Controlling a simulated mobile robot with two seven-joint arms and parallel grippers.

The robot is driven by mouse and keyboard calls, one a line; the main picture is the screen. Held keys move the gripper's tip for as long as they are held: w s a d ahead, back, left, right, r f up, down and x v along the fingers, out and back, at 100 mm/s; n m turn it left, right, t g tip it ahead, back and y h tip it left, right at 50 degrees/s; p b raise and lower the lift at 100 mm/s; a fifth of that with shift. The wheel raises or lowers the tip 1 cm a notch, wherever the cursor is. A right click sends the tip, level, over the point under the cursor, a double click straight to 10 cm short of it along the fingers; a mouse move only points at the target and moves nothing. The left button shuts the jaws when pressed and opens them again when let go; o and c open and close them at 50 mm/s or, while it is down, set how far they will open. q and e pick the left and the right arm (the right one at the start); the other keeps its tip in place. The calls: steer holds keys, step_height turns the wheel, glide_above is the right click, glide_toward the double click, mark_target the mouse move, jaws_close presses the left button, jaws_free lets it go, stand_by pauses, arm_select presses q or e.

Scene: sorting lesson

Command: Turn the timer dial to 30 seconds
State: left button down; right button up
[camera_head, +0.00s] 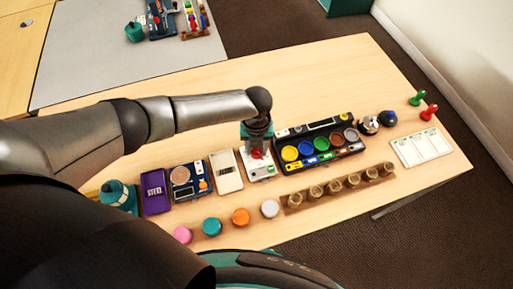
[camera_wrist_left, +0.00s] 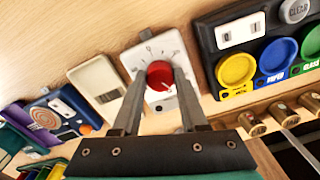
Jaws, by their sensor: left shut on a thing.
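The timer is a white box (camera_head: 262,171) on the table, just left of the black sorting tray in the head view. Its red dial (camera_head: 257,154) is partly covered by my left gripper (camera_head: 258,148). In the left wrist view the timer (camera_wrist_left: 141,54) shows tick marks around the round red dial (camera_wrist_left: 159,73). My left gripper (camera_wrist_left: 160,79) has one finger on each side of the dial and is shut on it. The numbers are too small to read, so the dial's setting cannot be told. My right gripper is not in view.
The black tray with several coloured cups (camera_head: 283,168) stands right of the timer. A cream switch box (camera_head: 230,176) stands to its left, beside a blue scale (camera_head: 202,187). Coloured discs (camera_head: 240,216) and a wooden rack (camera_head: 290,208) lie in front. The table behind is clear.

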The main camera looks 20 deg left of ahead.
mark_target(256, 150)
arm_select(q)
steer(key=m+b, duration=0.1)
steer(key=m, duration=0.4)
stand_by(0.5)
steer(key=shift+c, duration=2.2)
jaws_free()
steer(key=shift+r, duration=0.15)
step_height(256, 150, up, 15)
steer(key=p, duration=0.3)
